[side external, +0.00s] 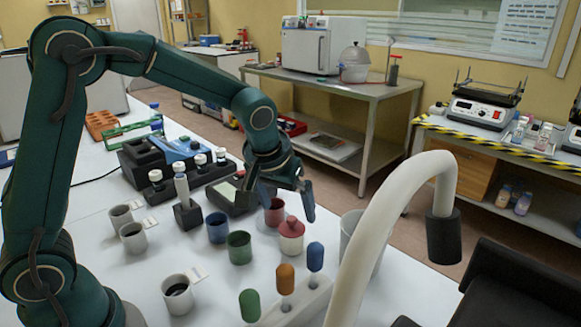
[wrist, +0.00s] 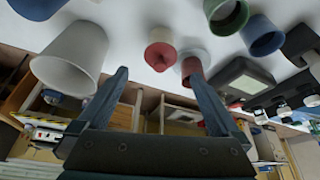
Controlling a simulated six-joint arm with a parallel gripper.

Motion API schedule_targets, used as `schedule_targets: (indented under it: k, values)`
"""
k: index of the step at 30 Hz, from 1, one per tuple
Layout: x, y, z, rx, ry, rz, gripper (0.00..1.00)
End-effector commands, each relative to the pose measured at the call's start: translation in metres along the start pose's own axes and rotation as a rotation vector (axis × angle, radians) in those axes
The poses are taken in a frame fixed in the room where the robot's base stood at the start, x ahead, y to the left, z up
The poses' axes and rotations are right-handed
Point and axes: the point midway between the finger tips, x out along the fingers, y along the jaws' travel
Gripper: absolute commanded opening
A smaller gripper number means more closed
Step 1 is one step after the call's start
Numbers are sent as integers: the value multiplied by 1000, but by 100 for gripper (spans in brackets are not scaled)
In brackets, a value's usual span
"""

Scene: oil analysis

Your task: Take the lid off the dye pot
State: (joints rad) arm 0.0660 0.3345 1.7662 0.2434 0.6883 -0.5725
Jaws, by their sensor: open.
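In the wrist view, the pot (wrist: 160,59) and lid (wrist: 159,36) show near the top centre, beyond the fingertips. My gripper (side external: 287,198) is open and empty, above and a little behind the lid, apart from it. In the wrist view its two fingers (wrist: 158,74) are spread wide with nothing between them.
Close around the pot stand an open red cup (side external: 275,212), a green cup (side external: 239,247), a blue cup (side external: 217,227) and a white beaker (side external: 352,232). A white rack (side external: 300,303) with coloured-top droppers is in front. A pale curved pipe (side external: 370,215) rises at right.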

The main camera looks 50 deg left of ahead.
Motion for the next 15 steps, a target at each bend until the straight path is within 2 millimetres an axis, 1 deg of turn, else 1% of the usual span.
schedule_targets:
  k: [9, 15]
  values:
    - [37, -1, 2, 2, -8, -4, 100]
    - [49, 0, 2, 1, -6, -2, 100]
